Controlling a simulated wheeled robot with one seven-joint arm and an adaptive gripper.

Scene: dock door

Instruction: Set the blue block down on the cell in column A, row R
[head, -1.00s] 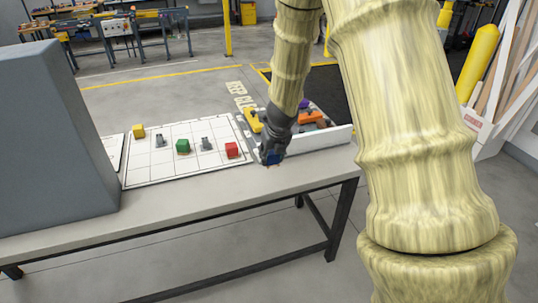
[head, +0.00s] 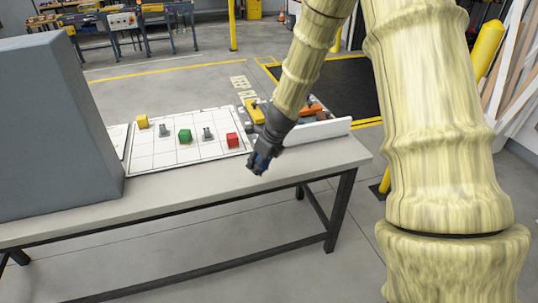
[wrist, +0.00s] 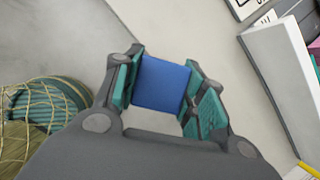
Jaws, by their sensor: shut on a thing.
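My gripper (head: 257,164) is shut on the blue block (wrist: 162,83), which sits between the two teal-padded fingers in the wrist view. In the head view my gripper is over the table's front part, to the right of the white grid board (head: 145,163). On the board stand a yellow block (head: 142,121), a green block (head: 185,136) and a red block (head: 232,140). Two small grey pieces (head: 164,130) also stand on it. The column and row letters are too small to read.
A large grey box (head: 55,125) stands on the table (head: 190,189) at the left, partly hiding the board's surroundings. A white-walled tray (head: 318,131) with yellow, orange and other items stands at the right. The table's front strip is bare.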

